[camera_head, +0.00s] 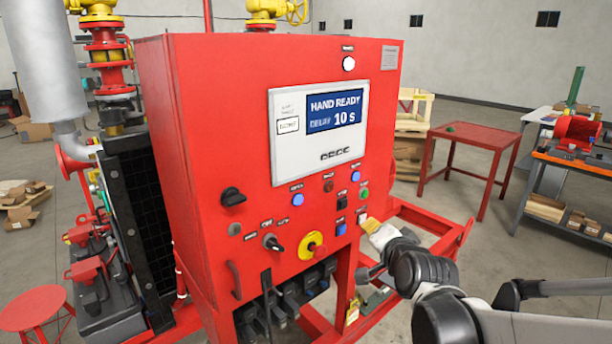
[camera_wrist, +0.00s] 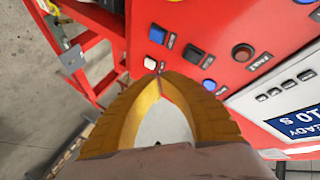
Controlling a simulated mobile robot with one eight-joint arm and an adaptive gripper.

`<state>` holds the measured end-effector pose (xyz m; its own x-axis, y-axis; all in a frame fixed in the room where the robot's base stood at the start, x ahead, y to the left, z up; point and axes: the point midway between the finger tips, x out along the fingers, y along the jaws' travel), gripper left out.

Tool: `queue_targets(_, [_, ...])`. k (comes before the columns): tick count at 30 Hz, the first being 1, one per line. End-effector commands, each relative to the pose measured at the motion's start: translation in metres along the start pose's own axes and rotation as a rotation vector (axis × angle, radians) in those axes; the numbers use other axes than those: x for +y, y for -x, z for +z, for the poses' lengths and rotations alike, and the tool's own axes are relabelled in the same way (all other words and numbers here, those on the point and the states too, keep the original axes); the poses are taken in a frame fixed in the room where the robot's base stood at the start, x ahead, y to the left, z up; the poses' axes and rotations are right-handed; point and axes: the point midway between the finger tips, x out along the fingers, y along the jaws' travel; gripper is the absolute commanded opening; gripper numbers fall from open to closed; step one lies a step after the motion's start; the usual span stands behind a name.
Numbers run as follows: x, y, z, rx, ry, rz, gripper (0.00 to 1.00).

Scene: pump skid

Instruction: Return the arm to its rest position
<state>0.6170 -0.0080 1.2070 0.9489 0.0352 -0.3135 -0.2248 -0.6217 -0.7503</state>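My arm reaches in from the right in the head view, with my gripper (camera_head: 370,225) close to the lower right of the red control cabinet's (camera_head: 215,130) front panel. In the wrist view, the yellow fingers of my gripper (camera_wrist: 160,78) come together at their tips, with nothing seen held between them. A white button (camera_wrist: 150,63) lies just beyond the tips; whether they touch it I cannot tell. The cabinet screen (camera_head: 335,110) reads "HAND READY" and "DELAY 10 s".
Blue buttons (camera_head: 341,229), a yellow-ringed red stop button (camera_head: 313,245) and black knobs (camera_head: 233,197) stick out of the panel. A red frame rail (camera_head: 430,222) runs beside and below my arm. A red table (camera_head: 475,137) and an orange workbench (camera_head: 570,165) stand behind right.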

Motion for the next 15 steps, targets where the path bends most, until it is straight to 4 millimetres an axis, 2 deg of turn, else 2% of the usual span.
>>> queue_targets(5, [0.033,0.067,0.047,-0.178,0.305,0.130,0.00])
queue_targets(9, [0.071,0.125,0.083,-0.336,0.547,0.219,0.00])
queue_targets(12, [0.097,0.161,0.103,-0.436,0.685,0.265,0.00])
queue_targets(15, [0.117,0.187,0.116,-0.511,0.781,0.294,0.00])
